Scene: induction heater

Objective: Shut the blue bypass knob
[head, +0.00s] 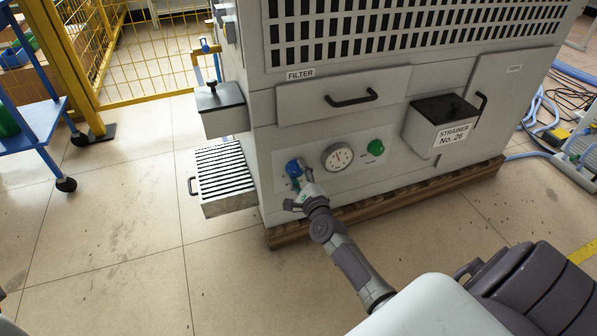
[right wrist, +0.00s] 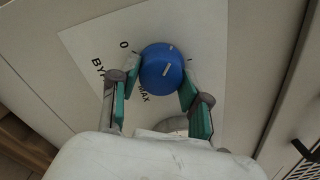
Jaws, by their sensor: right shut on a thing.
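The blue bypass knob (head: 293,168) is on the front panel of the grey heater cabinet, left of a round gauge. In the right wrist view the knob (right wrist: 162,70) is round with a pale mark on its face, on a white plate with "0", part of "BY" and "MAX" printed around it. My right gripper (head: 299,182) reaches up to the knob from below. In the wrist view its two fingers (right wrist: 160,85) are shut on the knob, one on each side. Part of the plate's lettering is hidden by the gripper. My left gripper is not in view.
The gauge (head: 337,157) and a green button (head: 375,147) are to the right of the knob. A strainer box (head: 438,122) juts out further right. An open slatted tray (head: 226,178) sticks out at the left. The floor in front is clear.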

